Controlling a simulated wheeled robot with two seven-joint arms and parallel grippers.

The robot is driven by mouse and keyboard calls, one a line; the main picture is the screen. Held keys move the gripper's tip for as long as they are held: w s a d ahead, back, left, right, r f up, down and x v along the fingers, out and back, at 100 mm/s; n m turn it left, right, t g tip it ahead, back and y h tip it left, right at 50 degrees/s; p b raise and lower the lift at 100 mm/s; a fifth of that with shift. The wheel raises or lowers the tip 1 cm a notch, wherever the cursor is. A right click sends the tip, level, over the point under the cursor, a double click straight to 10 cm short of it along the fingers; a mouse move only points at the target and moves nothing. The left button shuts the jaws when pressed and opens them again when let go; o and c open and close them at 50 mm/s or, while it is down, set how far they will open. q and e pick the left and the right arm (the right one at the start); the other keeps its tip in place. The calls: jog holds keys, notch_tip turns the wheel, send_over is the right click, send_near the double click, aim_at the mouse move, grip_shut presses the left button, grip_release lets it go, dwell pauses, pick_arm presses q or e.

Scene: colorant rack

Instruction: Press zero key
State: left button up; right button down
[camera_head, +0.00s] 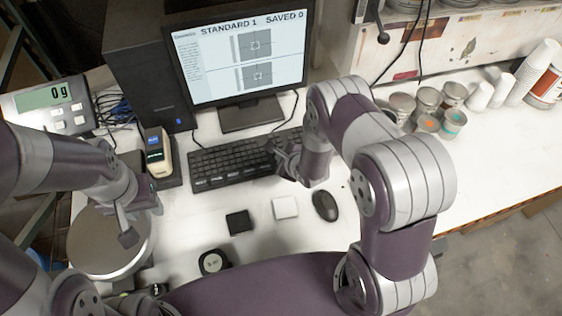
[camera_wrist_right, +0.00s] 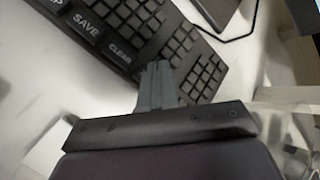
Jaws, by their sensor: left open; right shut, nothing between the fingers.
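The black keyboard (camera_head: 222,161) lies in front of the monitor; it also shows in the right wrist view (camera_wrist_right: 128,22). Its large front keys include a SAVE key (camera_wrist_right: 86,31) and a CLEAR key (camera_wrist_right: 121,50). I cannot read any key as zero. A scale display (camera_head: 45,97) at the left reads 0 g and has several small buttons with unreadable labels. My right gripper (camera_head: 278,150) is shut and empty at the keyboard's right part; its fingertips (camera_wrist_right: 158,72) overlap the keyboard's near edge. I cannot tell whether they touch it. My left gripper (camera_head: 132,226) is open over the round scale pan (camera_head: 90,241).
The monitor (camera_head: 244,48) stands behind the keyboard. A black square (camera_head: 239,222), a white square (camera_head: 285,207) and a mouse (camera_head: 325,206) lie in front. A handheld device (camera_head: 156,158) stands left of the keyboard. Several cans (camera_head: 427,98) stand at the back right.

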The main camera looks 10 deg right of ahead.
jog(key=shift+f, duration=0.1)
dwell(0.5)
jog(key=shift+f+b, duration=0.35)
jog(key=shift+f+b, duration=0.3)
jog(key=shift+f, duration=0.05)
dwell(0.4)
dwell(0.4)
jog(key=shift+r+p, duration=0.7)
jog(key=shift+r, duration=0.1)
jog(key=shift+r, duration=0.1)
notch_tip(320, 180, up, 5)
jog(key=p, duration=0.4)
